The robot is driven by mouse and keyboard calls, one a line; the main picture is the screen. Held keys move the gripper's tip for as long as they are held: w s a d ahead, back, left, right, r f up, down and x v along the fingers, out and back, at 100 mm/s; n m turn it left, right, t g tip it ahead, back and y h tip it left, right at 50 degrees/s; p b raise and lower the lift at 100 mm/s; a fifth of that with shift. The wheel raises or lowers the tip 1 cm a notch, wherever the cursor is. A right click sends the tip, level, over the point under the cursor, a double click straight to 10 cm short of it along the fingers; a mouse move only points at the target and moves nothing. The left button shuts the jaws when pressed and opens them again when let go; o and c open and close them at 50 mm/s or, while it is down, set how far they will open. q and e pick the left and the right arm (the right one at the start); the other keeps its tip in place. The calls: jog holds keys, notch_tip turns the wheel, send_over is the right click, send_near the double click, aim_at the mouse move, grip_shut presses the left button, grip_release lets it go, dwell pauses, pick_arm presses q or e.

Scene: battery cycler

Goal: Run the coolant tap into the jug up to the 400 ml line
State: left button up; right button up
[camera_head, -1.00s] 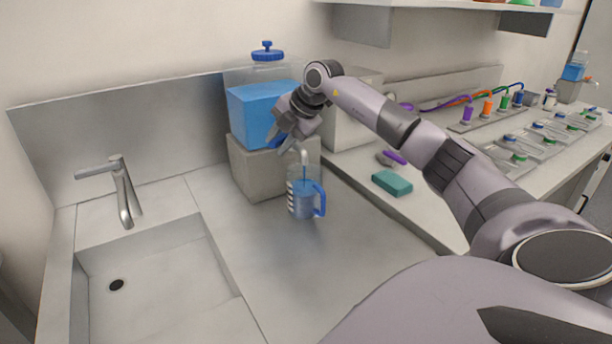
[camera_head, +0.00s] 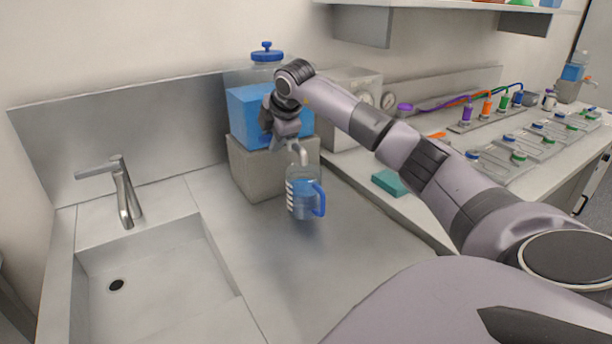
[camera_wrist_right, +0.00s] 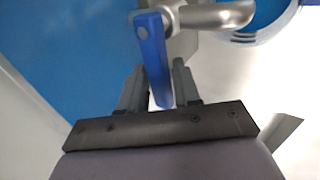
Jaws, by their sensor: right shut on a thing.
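The clear jug (camera_head: 304,203) with a blue handle and white scale marks stands upright on the steel counter under the tap spout (camera_head: 303,155). It holds blue coolant; the scale marks are too small to read. The coolant tank (camera_head: 247,108) with a blue lid sits on a grey block behind it. No stream shows between spout and jug. My right gripper (camera_head: 277,138) is at the tap in front of the tank. In the right wrist view, my right gripper (camera_wrist_right: 158,78) is shut on the blue tap lever (camera_wrist_right: 152,50). My left gripper is out of view.
A sink (camera_head: 155,272) with a faucet (camera_head: 124,193) is at left. A teal sponge (camera_head: 388,183) lies on the bench at right, with cell trays (camera_head: 500,160) and coloured cables beyond. The counter in front of the jug is clear.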

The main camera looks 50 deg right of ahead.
jog(key=shift+w+r, duration=0.1)
jog(key=shift+r, duration=0.05)
jog(key=shift+o, duration=1.2)
jog(key=v, duration=0.7)
jog(key=shift+r, duration=0.3)
jog(key=shift+f, duration=0.1)
